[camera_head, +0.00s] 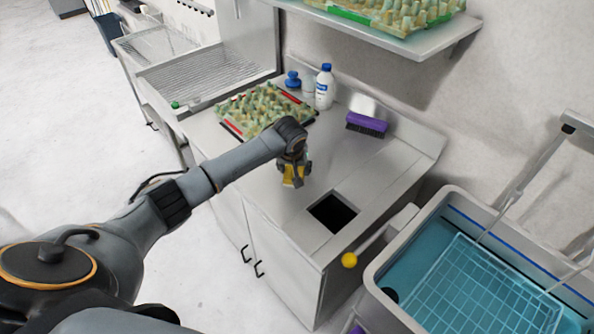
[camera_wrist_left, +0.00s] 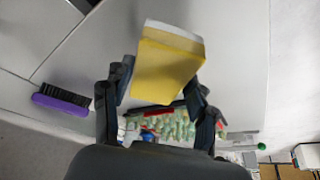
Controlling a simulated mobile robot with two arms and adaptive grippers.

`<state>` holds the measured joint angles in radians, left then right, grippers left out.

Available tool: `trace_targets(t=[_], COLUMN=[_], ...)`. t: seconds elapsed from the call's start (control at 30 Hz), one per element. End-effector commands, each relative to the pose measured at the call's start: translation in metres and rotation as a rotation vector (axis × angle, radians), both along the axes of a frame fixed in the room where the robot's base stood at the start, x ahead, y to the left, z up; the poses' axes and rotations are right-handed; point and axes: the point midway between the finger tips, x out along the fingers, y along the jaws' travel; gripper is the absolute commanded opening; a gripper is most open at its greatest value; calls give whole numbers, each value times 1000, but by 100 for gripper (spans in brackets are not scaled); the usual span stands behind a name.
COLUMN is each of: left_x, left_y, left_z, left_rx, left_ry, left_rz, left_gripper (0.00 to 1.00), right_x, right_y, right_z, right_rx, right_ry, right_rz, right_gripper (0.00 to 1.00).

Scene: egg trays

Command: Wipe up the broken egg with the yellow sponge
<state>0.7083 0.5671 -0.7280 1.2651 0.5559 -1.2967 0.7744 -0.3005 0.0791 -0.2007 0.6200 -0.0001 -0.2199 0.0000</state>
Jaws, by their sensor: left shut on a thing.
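My left gripper (camera_head: 293,168) is above the grey counter (camera_head: 275,205), in front of the egg tray. It is shut on the yellow sponge (camera_head: 291,181), which hangs below the fingers. In the left wrist view the sponge (camera_wrist_left: 168,68) sits between the two fingers (camera_wrist_left: 160,85) and has a pale layer along one edge. I cannot tell whether the sponge touches the counter. I see no broken egg in either view; the arm and sponge hide part of the counter. My right gripper is in neither view.
An egg tray (camera_head: 238,129) stands at the counter's back left. A white bottle (camera_head: 324,88), a blue-topped item (camera_head: 292,79) and a purple brush (camera_head: 367,124) stand along the back. A square dark opening (camera_head: 332,213) is in the counter. A blue water basin (camera_head: 420,262) is at right.

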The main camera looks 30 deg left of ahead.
Motion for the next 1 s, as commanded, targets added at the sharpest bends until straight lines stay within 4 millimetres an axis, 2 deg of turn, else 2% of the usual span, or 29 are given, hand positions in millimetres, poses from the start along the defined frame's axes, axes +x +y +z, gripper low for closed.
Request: trace_targets(t=[0.03, 0.1, 0.3, 0.83, 0.93, 1.0], left_x=[1, 2, 3, 3, 2, -2], left_y=[2, 4, 8, 8, 0, -12], left_z=[10, 16, 23, 22, 23, 26], left_rx=[0, 0, 0, 0, -1, -1], left_ry=[0, -1, 0, -1, -4, -6], left_rz=[1, 2, -1, -1, -11, -26], left_gripper=[23, 23, 23, 23, 23, 23], right_x=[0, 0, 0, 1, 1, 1], right_y=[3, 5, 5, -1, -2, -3], right_z=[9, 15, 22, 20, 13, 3], right_rx=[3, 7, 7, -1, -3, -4], right_ry=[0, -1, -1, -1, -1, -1], right_rz=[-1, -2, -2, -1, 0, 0], right_gripper=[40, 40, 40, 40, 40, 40])
